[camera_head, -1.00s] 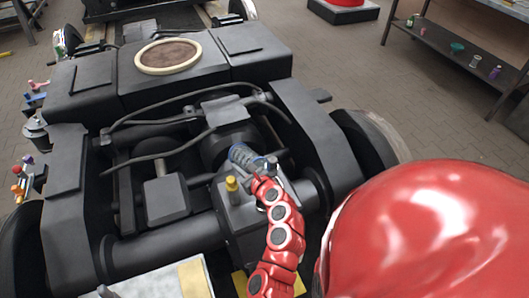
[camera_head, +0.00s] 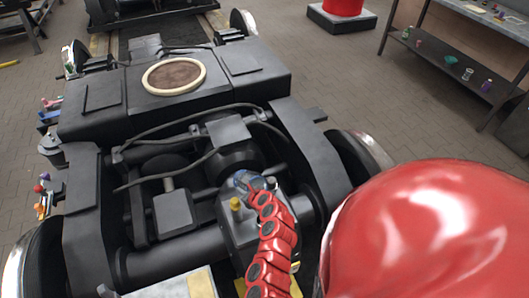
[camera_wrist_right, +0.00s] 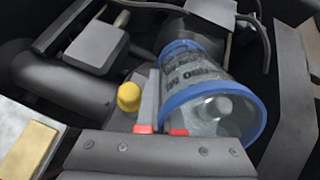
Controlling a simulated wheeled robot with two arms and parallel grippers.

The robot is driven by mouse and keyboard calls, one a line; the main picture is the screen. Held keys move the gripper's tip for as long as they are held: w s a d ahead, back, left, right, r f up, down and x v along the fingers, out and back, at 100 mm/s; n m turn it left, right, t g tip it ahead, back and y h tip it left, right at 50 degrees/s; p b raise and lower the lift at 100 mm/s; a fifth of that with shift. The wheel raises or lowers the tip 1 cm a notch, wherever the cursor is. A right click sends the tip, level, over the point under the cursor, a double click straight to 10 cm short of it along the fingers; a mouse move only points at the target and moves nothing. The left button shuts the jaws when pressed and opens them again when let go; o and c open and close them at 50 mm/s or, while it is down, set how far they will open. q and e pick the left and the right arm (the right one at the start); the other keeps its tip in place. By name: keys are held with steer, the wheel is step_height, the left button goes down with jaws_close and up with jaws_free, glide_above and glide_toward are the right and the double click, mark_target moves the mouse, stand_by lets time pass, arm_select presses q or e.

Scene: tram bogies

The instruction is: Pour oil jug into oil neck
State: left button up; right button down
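A clear jug with blue rims and dark lettering (camera_wrist_right: 205,85) is tilted on its side in the right wrist view, with its open-looking rim toward the camera. In the head view the jug (camera_head: 243,179) is small and partly hidden by my right arm. My right gripper (camera_wrist_right: 162,131) has its red-based fingers close together at the jug's near side and appears shut on it. A yellow knob (camera_wrist_right: 128,97) stands upright on the gearbox just left of the jug; it also shows in the head view (camera_head: 235,203). I cannot make out an open oil neck. My left gripper is out of view.
The black bogie frame (camera_head: 88,205) surrounds the gearbox, with hoses (camera_head: 165,132) across it. A round, pale-rimmed plate (camera_head: 174,76) lies beyond. A shelf with small items (camera_head: 445,58) stands at the right. Small tools sit along the left side (camera_head: 45,185).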

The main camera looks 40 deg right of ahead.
steer(key=shift+r+g+p, duration=0.35)
steer(key=shift+g+p, duration=0.5)
steer(key=shift+p, duration=1.85)
steer(key=shift+r+g+p, duration=0.35)
steer(key=shift+g+p, duration=0.5)
steer(key=shift+p, duration=1.8)
steer(key=shift+w+f+g, duration=0.1)
steer(key=shift+w+g, duration=0.1)
steer(key=shift+g, duration=0.2)
steer(key=w+f+g+b, duration=0.1)
steer(key=g+b, duration=0.1)
steer(key=b, duration=0.5)
steer(key=w+f+g+b, duration=0.1)
steer(key=f+g+b, duration=0.1)
steer(key=b, duration=0.5)
steer(key=f+g+b, duration=0.1)
steer(key=g+b, duration=0.1)
steer(key=b, duration=0.6)
steer(key=shift+w+f, duration=0.2)
steer(key=shift+w, duration=0.2)
steer(key=shift+r+g+b, duration=0.1)
steer(key=shift+g+b, duration=0.2)
steer(key=shift+b, duration=0.2)
steer(key=shift+r, duration=0.1)
